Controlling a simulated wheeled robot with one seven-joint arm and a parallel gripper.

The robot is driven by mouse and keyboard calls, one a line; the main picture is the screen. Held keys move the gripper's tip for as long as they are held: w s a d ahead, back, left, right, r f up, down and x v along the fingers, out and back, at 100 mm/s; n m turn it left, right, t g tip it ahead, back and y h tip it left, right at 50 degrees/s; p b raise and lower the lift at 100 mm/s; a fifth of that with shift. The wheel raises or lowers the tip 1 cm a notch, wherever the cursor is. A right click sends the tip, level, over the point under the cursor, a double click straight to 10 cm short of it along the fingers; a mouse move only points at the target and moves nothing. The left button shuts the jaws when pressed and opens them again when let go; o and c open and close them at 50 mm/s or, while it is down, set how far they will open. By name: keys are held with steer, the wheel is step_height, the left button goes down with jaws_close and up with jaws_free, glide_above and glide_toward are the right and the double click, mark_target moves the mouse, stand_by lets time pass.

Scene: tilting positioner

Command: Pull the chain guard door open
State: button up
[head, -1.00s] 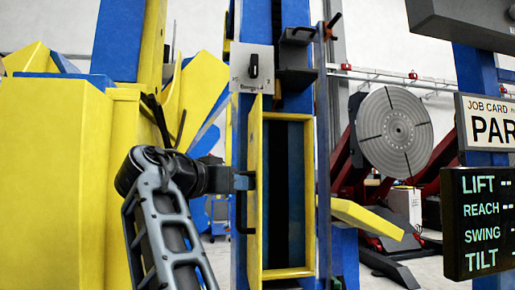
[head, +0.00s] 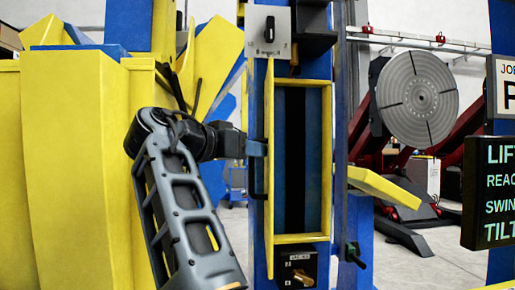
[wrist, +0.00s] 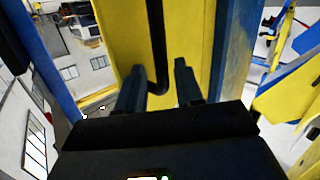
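The chain guard door (head: 269,120) is a yellow panel on the left side of a tall yellow-framed opening (head: 303,238). It stands swung out and shows nearly edge-on in the head view. Its black bar handle (head: 258,183) is on the left face. My gripper (head: 258,149) is at the upper part of the handle, left of the door. In the wrist view, the two fingers of my gripper (wrist: 158,82) are apart, with the black handle (wrist: 156,40) between them in the picture and the yellow door face (wrist: 195,30) behind. I see gaps beside the bar; contact is unclear.
A blue post with a switch plate (head: 268,28) is above the door, and a black box with a brass knob (head: 299,272) is below the opening. Large yellow housing (head: 75,170) fills the left. A grey round plate (head: 417,98) and a dark display (head: 490,190) are at the right.

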steer(key=s+a+p, duration=0.1)
steer(key=s+a, duration=0.1)
steer(key=a, duration=0.3)
steer(key=shift+s+a, duration=0.3)
steer(key=shift+a, duration=0.05)
steer(key=shift+c, duration=0.3)
stand_by(0.3)
